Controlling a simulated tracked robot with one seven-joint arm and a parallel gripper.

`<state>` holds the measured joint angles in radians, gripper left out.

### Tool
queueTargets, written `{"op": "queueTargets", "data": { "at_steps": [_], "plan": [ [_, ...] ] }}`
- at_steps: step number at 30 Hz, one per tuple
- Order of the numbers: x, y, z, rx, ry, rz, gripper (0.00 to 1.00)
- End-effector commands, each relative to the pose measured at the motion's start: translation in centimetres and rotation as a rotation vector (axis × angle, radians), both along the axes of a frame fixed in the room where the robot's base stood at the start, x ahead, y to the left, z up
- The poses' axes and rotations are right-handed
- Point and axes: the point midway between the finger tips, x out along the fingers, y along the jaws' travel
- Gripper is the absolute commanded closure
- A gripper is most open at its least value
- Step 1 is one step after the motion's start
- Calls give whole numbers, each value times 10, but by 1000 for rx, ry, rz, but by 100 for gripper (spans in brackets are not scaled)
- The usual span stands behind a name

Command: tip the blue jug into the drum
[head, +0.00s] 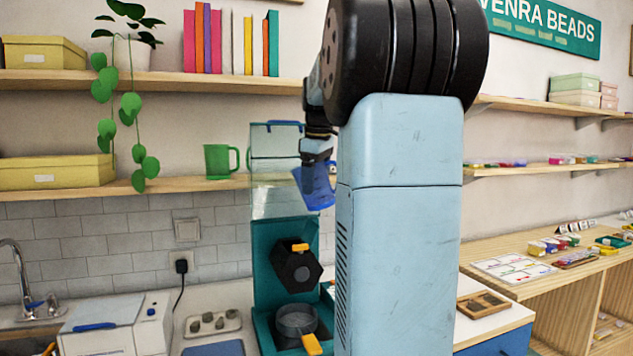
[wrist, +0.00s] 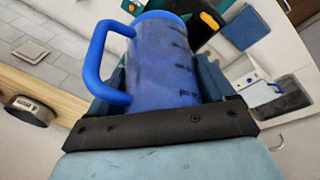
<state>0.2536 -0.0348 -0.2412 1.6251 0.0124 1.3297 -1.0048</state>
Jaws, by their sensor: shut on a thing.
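The blue jug (head: 320,188) is see-through blue and hangs tilted in my gripper (head: 318,158), beside the clear hood of the teal machine. In the wrist view the jug (wrist: 165,65) sits between the two fingers (wrist: 165,85), with its handle out to the left and dark marks on its side. My gripper is shut on its body. The drum (head: 297,270) is a dark six-sided body with an orange latch, on the teal machine below and a little left of the jug. The jug is apart from the drum. What the jug holds cannot be seen.
The clear hood (head: 268,200) rises above the drum, close to the jug. A round grey pan (head: 297,320) with an orange handle sits under the drum. A green jug (head: 218,160) stands on the shelf (head: 200,184) at left. My arm hides the area right of the machine.

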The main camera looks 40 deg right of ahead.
Motion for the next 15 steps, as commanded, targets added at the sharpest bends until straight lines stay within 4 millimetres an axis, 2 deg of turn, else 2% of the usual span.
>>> {"op": "queueTargets", "data": {
  "at_steps": [6, 15],
  "plan": [
    [0, -1, 3, 22, -12, -2, 69],
    [0, -1, 25, 217, -113, -4, 69]
  ]
}}
